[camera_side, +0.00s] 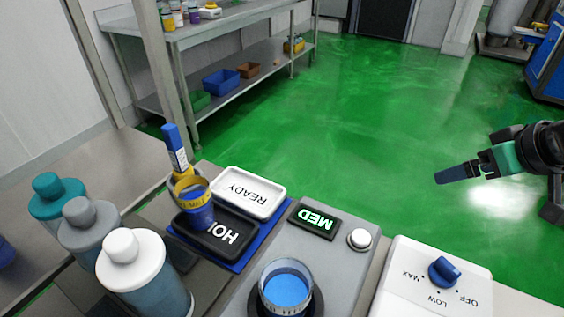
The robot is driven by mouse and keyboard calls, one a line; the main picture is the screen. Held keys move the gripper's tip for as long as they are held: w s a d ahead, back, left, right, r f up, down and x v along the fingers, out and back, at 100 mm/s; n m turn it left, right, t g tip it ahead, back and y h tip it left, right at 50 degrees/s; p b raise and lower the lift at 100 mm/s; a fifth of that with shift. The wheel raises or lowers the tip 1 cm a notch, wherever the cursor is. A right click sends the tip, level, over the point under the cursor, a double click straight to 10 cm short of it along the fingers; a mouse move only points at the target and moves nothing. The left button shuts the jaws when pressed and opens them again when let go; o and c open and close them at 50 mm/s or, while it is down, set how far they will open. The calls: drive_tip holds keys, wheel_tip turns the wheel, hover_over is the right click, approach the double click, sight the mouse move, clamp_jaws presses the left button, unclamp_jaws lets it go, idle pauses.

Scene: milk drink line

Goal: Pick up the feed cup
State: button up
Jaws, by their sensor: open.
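Two cups show, and I cannot tell which one is the feed cup. One clear cup with blue contents (287,288) stands upright in a dark round seat on a grey device at the bottom centre. The other, a blue cup with a yellow lettered band (197,208), stands on the black tray (232,238) whose lettering begins "HO". My gripper (440,176) is at the right, well away from both cups, over the green floor in the picture. It is open, and nothing shows in it. Its blue fingers overlap in this view.
An empty white READY tray (264,206) lies beside the black tray. Three capped bottles (128,258) stand at the left. A blue-capped tube (175,148) rises behind the banded cup. A MED display (314,222), white button (360,239) and blue knob (444,270) are at the right.

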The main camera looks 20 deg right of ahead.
drive_tip(key=shift+a, duration=0.1)
drive_tip(key=m+g+y, duration=1.2)
drive_tip(key=m, duration=0.1)
approach(268, 300)
drive_tip(key=a+f, duration=0.2)
drive_tip(key=f, duration=0.1)
drive_tip(key=shift+s+a, duration=0.15)
drive_tip(key=shift+a, duration=0.15)
drive_tip(key=shift+s+a, duration=0.15)
drive_tip(key=shift+a, duration=0.05)
drive_tip(key=shift+g+y, duration=0.3)
drive_tip(key=shift+x, duration=2.8)
